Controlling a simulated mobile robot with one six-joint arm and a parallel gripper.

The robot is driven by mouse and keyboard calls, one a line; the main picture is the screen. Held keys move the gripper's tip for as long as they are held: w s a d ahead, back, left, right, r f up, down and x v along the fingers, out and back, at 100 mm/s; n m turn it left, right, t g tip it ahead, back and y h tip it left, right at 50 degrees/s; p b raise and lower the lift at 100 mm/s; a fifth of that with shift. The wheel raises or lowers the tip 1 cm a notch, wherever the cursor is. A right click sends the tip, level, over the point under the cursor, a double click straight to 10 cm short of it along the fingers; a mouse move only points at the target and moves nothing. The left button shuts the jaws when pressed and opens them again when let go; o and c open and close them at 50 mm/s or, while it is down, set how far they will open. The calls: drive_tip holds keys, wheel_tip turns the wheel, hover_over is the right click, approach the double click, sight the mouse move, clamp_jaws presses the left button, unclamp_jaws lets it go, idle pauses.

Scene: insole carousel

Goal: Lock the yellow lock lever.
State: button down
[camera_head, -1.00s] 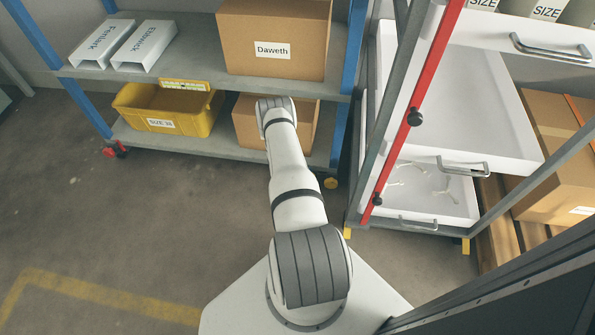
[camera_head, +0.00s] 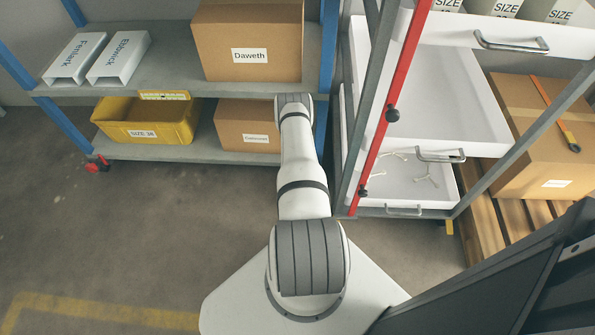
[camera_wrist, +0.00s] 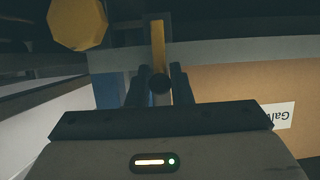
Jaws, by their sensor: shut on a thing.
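The yellow lock lever (camera_wrist: 158,38) shows in the wrist view as an upright yellow bar with a dark round knob (camera_wrist: 160,84) at its lower end. My gripper (camera_wrist: 160,82) is shut on it, with one dark finger on each side of the knob. The lever's far end runs up into a dark area. In the head view my forearm hides both my gripper and the lever.
A yellow eight-sided disc (camera_wrist: 77,24) is left of the lever. A labelled cardboard box (camera_wrist: 235,85) is close at right. In the head view, a shelf rack (camera_head: 190,70) stands ahead and a drawer cabinet (camera_head: 440,95) at right. Floor (camera_head: 150,230) is open at left.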

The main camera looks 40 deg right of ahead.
drive_tip(key=shift+d, duration=0.2)
drive_tip(key=c, duration=1.5)
unclamp_jaws()
drive_tip(key=shift+f, duration=0.1)
drive_tip(key=shift+c, duration=0.2)
drive_tip(key=shift+o, duration=0.4)
drive_tip(key=shift+a, duration=0.1)
wheel_tip(320, 180, up, 10)
drive_tip(key=p, duration=0.4)
